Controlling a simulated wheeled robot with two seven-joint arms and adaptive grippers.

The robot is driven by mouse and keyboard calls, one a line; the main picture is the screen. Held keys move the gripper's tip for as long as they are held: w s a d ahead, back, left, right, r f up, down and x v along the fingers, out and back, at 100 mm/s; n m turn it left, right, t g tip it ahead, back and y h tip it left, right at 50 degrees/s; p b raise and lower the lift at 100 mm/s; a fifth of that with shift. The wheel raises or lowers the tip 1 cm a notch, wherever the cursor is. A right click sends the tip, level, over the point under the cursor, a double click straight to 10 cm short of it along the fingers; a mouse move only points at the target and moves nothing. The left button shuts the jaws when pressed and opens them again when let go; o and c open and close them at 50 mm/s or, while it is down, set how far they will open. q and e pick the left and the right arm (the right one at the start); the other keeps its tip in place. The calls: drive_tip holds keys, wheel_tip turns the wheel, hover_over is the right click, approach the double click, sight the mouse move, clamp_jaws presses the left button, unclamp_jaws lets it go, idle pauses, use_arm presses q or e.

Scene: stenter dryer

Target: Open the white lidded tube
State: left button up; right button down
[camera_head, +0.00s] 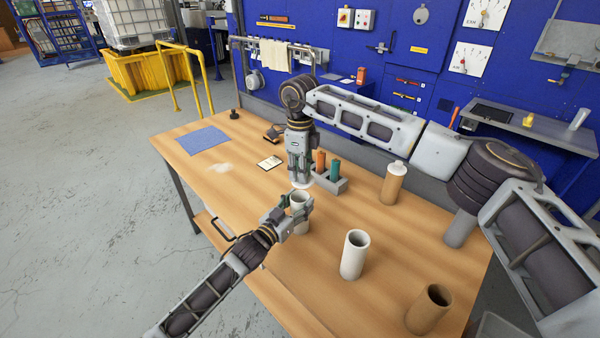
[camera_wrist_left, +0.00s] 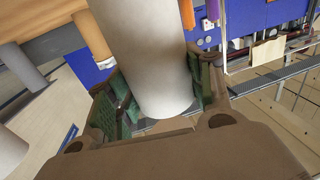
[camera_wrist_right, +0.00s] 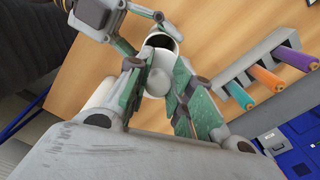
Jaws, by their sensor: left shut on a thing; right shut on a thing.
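The white tube (camera_head: 299,201) is in my left gripper (camera_head: 298,214), over the middle of the table. In the left wrist view the tube (camera_wrist_left: 143,55) sits between the green finger pads. My right gripper (camera_head: 300,176) points down just above the tube and is shut on its white lid (camera_head: 302,184). In the right wrist view the lid (camera_wrist_right: 155,82) is between the fingertips, and the tube's dark open mouth (camera_wrist_right: 161,41) shows beside it. The lid is off the mouth, with a small gap. Whether the tube's base touches the table is hidden.
Another white tube (camera_head: 353,257), open, stands to the right. A brown tube with white lid (camera_head: 393,185) and an open brown tube (camera_head: 428,310) stand farther right. A grey rack (camera_head: 333,186) with coloured cylinders is close behind my grippers. A blue cloth (camera_head: 203,140) lies at left.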

use_arm(q)
drive_tip(key=o, duration=1.5)
drive_tip(key=shift+v, duration=5.95)
